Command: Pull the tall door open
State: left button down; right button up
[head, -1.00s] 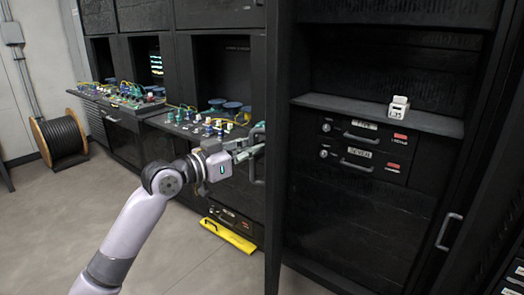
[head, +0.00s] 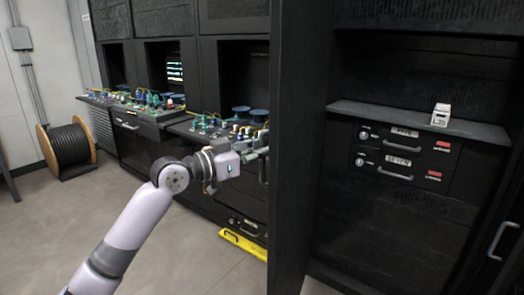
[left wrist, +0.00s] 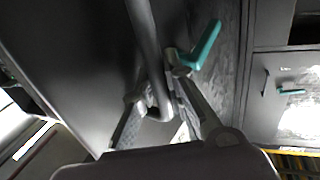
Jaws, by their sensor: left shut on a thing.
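The tall door (head: 300,150) is a dark panel standing ajar, seen nearly edge-on in the middle of the head view. The cabinet behind it shows its inside to the right. My left gripper (head: 258,158) is at the door's left face, shut on its handle. In the left wrist view the handle is a grey bar (left wrist: 146,45) that runs down between the fingers of my left gripper (left wrist: 158,108). The fingertips are partly hidden by the bar. My right gripper is not in view.
Inside the cabinet, a shelf (head: 420,119) bears a small white block (head: 441,115) above two labelled drawers (head: 402,154). Cluttered ledges (head: 150,118) and a cable reel (head: 67,147) are at left. A yellow object (head: 243,243) lies low by the cabinets. The floor (head: 190,250) at front left is clear.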

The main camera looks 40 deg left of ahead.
pick_arm(q)
jog(key=shift+f, duration=0.1)
jog(key=c, duration=1.6)
grip_release()
jog(key=v, duration=1.2)
